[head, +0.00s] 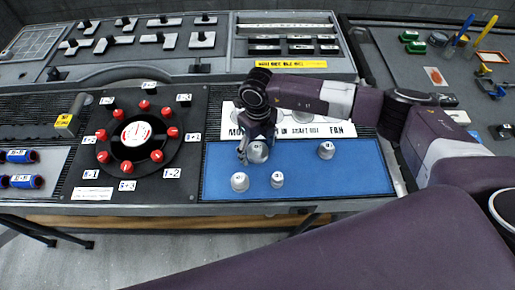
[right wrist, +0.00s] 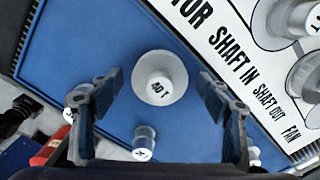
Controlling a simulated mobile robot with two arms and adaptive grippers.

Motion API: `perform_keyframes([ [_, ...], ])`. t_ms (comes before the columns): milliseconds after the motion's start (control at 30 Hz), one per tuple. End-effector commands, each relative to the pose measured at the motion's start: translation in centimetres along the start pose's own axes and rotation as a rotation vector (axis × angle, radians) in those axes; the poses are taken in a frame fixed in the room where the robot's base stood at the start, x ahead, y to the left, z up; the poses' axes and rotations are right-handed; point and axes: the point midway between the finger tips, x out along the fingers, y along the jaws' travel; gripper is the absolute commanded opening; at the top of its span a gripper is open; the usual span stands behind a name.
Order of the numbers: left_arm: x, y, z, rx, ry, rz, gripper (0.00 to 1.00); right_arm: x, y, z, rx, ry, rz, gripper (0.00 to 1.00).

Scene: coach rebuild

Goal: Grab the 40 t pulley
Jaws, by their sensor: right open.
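The 40 T pulley (right wrist: 160,86) is a pale grey stepped disc with its label on top, standing upright on the blue mat. In the head view the same pulley (head: 258,153) sits directly below my right gripper (head: 256,143). In the right wrist view my right gripper (right wrist: 160,78) is open, with one finger on each side of the pulley and visible gaps to it. Whether the fingertips are down at its height is hard to tell. My left gripper is not in view.
Smaller grey pulleys stand close by on the blue mat (head: 355,180): one at front left (head: 240,182), one at front (head: 277,180), one at right (head: 326,150). A white labelled board (head: 345,130) lies behind. A dial with red knobs (head: 136,134) is at left.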

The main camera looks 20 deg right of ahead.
Motion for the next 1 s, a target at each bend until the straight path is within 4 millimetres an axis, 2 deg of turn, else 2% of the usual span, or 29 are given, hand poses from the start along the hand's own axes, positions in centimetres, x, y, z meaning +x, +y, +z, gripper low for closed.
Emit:
perform_keyframes([
  [200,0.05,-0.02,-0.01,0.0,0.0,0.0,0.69,0.05,0.01,0.03,0.0,-0.001,0.0,0.68],
  [633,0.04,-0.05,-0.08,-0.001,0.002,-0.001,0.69,-0.01,-0.01,0.04,0.0,-0.001,0.0,0.21],
  [1000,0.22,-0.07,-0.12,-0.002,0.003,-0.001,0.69,-0.52,-0.02,0.13,0.0,-0.003,0.0,0.19],
])
